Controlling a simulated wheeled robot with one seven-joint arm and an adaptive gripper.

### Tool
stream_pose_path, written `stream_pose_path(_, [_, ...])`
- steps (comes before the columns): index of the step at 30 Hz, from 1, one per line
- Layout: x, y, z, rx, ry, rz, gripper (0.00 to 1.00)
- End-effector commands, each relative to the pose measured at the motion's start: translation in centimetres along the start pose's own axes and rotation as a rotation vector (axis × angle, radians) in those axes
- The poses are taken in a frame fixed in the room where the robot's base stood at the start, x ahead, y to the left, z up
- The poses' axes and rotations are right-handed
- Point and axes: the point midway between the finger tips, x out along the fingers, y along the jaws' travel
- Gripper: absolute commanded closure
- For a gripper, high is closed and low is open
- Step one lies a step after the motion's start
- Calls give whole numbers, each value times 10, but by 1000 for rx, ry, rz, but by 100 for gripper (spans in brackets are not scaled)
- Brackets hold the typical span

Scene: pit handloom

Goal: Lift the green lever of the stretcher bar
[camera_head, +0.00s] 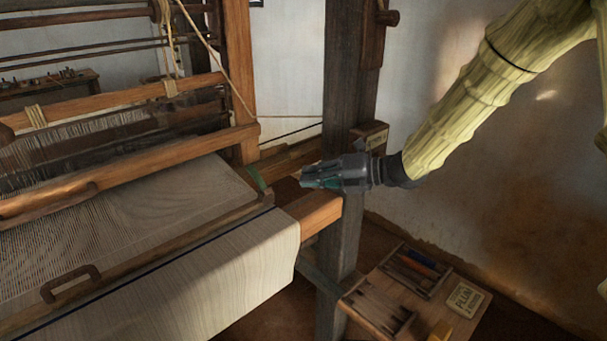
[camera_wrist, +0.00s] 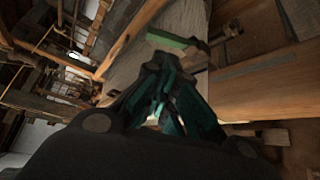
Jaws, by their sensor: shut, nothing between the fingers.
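My gripper (camera_head: 306,180) is shut and empty. It hangs in the air beside the right end of the loom's front beam, in front of the dark post. The green lever (camera_head: 257,179) is a small green strip at the right edge of the cloth, to the left of my fingertips. In the wrist view the green lever (camera_wrist: 178,41) lies beyond the tips of my gripper (camera_wrist: 162,62), and the two look apart. The wooden stretcher bar (camera_head: 215,223) crosses the cloth (camera_head: 200,285). How the lever joins the bar is too small to tell.
The dark upright post (camera_head: 345,240) stands close behind my gripper. The wooden front beam (camera_head: 318,212) sticks out below it. A low wooden stand (camera_head: 370,310) with tools and a lettered block (camera_head: 465,299) is at the lower right. A brown handle (camera_head: 70,283) rests at the left.

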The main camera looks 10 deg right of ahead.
Motion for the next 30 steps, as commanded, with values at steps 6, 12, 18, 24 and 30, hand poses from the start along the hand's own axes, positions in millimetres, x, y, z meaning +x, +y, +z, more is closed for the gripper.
stream_pose_path(6, [36, 3, 1, 2, 3, 0, 100])
stream_pose_path(12, [68, 3, 0, 3, 3, 1, 100])
stream_pose_path(18, [96, 3, 0, 3, 4, 1, 100])
stream_pose_path(24, [114, 2, 0, 4, 3, 0, 100])
stream_pose_path(30, [121, 1, -1, 2, 3, 1, 100])
